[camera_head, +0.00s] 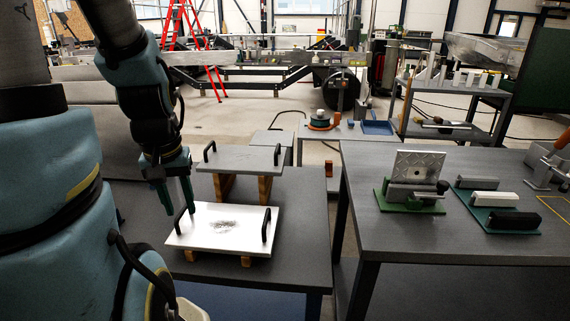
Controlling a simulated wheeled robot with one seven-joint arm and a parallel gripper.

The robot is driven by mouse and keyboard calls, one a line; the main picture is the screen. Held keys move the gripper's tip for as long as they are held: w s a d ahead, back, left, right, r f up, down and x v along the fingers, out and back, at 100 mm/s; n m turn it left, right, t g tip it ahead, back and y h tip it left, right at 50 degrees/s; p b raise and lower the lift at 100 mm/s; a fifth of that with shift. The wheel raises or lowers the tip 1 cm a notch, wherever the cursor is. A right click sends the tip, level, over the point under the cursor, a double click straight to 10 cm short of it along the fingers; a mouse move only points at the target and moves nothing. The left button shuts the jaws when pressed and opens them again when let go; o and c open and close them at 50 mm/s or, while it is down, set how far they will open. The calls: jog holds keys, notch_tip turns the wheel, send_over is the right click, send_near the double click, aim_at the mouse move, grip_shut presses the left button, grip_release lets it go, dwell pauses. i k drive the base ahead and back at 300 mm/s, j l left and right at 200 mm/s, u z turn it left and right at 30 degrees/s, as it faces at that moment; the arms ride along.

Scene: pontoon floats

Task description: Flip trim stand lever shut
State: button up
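A small stand with a green base (409,201) sits on the right-hand dark table. It carries a grey block (411,193) and an upright, slightly tilted patterned metal plate (419,164). A small dark knob with a brownish part (442,187) shows at its right end. I cannot tell whether this is the trim stand lever, or how a lever there is set. My gripper (174,208) points down over the left edge of a white plate on the left table, well away from the green-based stand. Its green fingers are close to the plate's left handle; whether they grip it is unclear.
The white plate (222,229) and a grey plate (240,158) with black handles rest on wooden blocks on the left table. A green mat (497,211) with bars and a metal clamp device (545,172) lie right of the stand. A gap separates the tables.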

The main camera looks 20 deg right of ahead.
aim_at(443, 186)
jog(key=k+l, duration=0.1)
jog(key=l, duration=0.65)
jog(key=k+l+z, duration=0.1)
jog(key=l, duration=0.65)
